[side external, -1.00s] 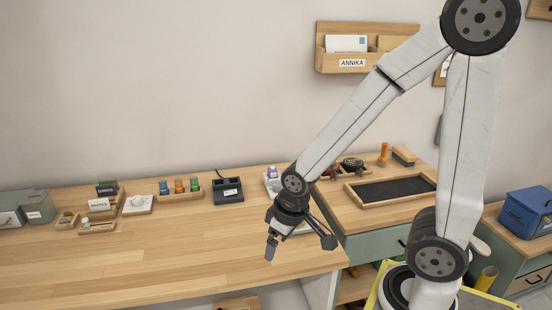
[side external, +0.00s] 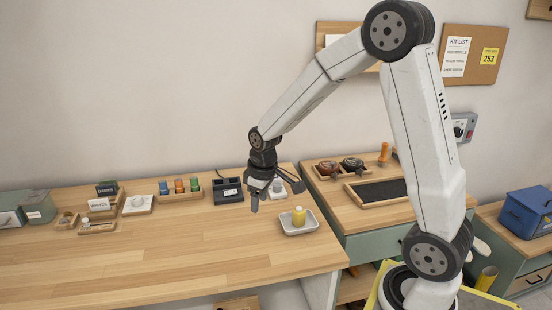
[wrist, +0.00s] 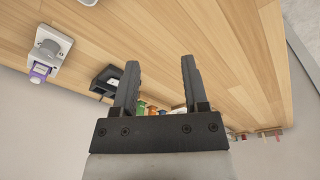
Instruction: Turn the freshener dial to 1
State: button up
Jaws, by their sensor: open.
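A small white unit with a grey round knob (wrist: 50,47) and a purple-and-white part (wrist: 39,72) is at the upper left of the wrist view; it appears to be the freshener with its dial. Its dial marks are too small to read. In the side view the white unit (side external: 278,187) is partly hidden behind my gripper (side external: 274,196). My gripper is open and empty above the bench, and its two fingers also show apart in the wrist view (wrist: 160,65). The unit lies to the left of the fingers there, not between them.
The front bench (side external: 180,255) is clear.

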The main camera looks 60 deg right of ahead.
jog(key=w+d+n, duration=0.1)
jog(key=w+d, duration=0.5)
jog(key=d, duration=0.5)
jog(key=n+g, duration=0.2)
send_over(277, 185)
jog(key=shift+f, duration=0.65)
jog(key=shift+f, duration=0.15)
jog(key=shift+f, duration=3.75)
grip_shut()
